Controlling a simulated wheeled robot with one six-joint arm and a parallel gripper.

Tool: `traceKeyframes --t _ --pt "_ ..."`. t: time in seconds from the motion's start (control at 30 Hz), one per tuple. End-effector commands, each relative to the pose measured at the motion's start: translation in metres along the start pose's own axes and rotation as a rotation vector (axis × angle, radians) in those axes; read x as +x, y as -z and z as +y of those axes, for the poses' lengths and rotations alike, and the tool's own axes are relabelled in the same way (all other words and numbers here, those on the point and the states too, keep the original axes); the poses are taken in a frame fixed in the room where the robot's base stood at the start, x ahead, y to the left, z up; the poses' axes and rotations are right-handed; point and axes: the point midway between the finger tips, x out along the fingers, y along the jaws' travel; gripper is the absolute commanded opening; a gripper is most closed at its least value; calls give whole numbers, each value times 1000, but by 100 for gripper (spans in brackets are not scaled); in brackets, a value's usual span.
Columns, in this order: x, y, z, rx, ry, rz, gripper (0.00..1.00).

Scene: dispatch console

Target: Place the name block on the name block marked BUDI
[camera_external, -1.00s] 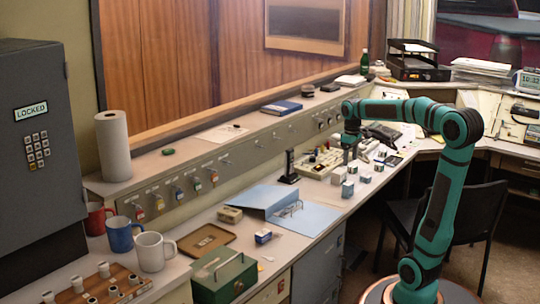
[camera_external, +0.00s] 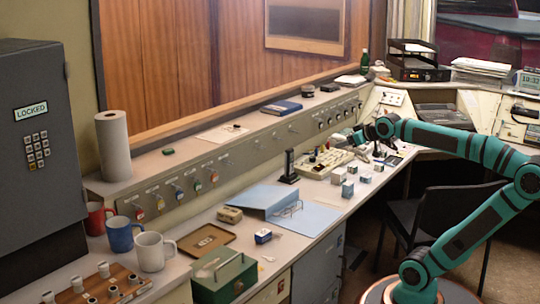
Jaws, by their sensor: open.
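Several small pale name blocks stand on the desk in front of the cream keyboard console. One name block (camera_external: 338,175) is at the left of the group, another name block (camera_external: 347,189) is nearest the front edge, and a third name block (camera_external: 366,177) is to the right. Their lettering is too small to read, so I cannot tell which is marked BUDI. My gripper (camera_external: 354,139) is open, above and behind the blocks near the back of the desk. Its fingertips are small and partly lost against the console, and I see nothing held in it.
The keyboard console (camera_external: 326,162) lies behind the blocks, with a black upright microphone-like stand (camera_external: 289,167) at its left. A blue open binder (camera_external: 310,216) lies to the left of the blocks. A black chair (camera_external: 425,222) stands before the desk on the right.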

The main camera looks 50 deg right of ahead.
Motion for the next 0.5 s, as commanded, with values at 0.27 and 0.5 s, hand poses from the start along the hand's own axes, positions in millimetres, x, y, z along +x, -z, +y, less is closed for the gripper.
traceKeyframes --t 0.27,0.5 --pt "-72 16 -30 58 61 359 65" --pt "-98 19 -36 86 90 479 65"
